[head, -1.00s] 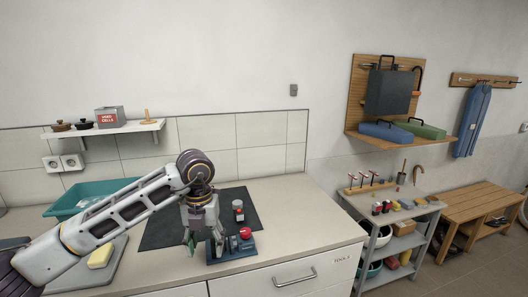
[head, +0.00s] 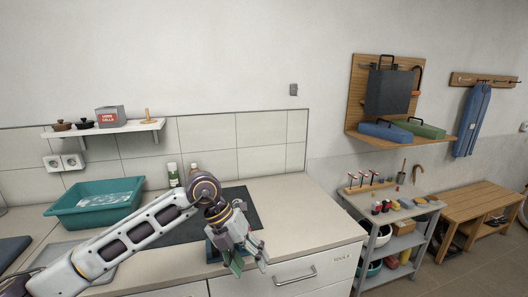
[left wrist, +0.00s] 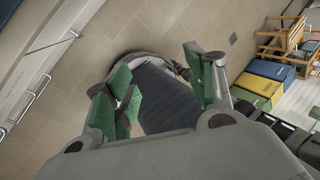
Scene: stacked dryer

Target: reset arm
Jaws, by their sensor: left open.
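My left gripper (head: 249,264) hangs over the front edge of the counter, near the drawer handle (head: 295,276). In the left wrist view its green-padded fingers (left wrist: 163,88) are spread with nothing between them, and the floor shows below. My left arm reaches across the counter from the lower left. My right gripper is in neither view.
A teal tub (head: 95,205) and two bottles (head: 173,175) stand farther back. A tool cart (head: 395,218) stands right of the counter.

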